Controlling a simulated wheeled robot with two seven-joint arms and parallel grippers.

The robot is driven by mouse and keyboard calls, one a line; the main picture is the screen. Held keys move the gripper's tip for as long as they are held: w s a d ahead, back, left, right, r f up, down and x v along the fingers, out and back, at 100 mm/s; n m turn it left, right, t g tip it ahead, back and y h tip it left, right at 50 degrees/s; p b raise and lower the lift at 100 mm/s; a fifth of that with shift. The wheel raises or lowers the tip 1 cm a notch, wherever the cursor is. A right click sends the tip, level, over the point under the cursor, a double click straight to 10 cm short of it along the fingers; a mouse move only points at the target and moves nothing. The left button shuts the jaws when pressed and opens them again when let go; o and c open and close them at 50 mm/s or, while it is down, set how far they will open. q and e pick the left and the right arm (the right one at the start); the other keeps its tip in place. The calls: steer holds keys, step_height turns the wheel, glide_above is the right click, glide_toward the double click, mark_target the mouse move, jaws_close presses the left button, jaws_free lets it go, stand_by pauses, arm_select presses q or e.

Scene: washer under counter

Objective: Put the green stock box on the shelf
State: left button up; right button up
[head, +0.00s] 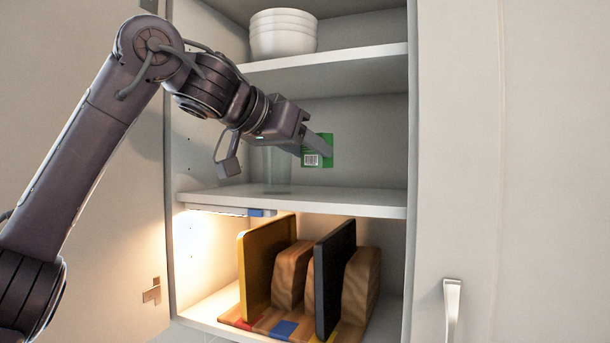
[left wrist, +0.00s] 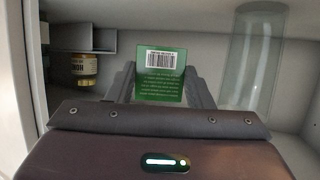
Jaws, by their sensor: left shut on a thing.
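The green stock box (head: 327,140) has a white barcode label. It is in the middle compartment of the open cabinet, between the upper shelf (head: 340,64) and the middle shelf (head: 350,202). My left gripper (head: 316,145) reaches in from the left and is shut on the box, which appears to be above the middle shelf board. In the left wrist view the box (left wrist: 160,80) shows its barcode and printed side between the fingers. My right gripper is not in view.
A clear glass (head: 277,172) stands on the middle shelf, left of the box. White bowls (head: 284,35) are stacked on the upper shelf. Cutting boards (head: 268,262) stand in a rack below. A yellow jar (left wrist: 83,70) shows in the left wrist view. The middle shelf's right front looks clear.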

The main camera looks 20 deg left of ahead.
mark_target(308, 200)
arm_select(q)
steer(key=shift+w+f, duration=0.15)
steer(key=shift+f, duration=0.3)
steer(key=f, duration=0.1)
steer(key=w+f, duration=0.1)
steer(key=f, duration=0.1)
steer(key=shift+w+d, duration=0.15)
steer(key=shift+f, duration=0.5)
steer(key=shift+s, duration=0.35)
steer(key=shift+w+f, duration=0.1)
steer(key=shift+f, duration=0.2)
steer(key=o, duration=1)
steer(key=shift+r, duration=0.1)
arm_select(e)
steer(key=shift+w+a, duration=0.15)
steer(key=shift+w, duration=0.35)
arm_select(q)
steer(key=shift+r, duration=0.1)
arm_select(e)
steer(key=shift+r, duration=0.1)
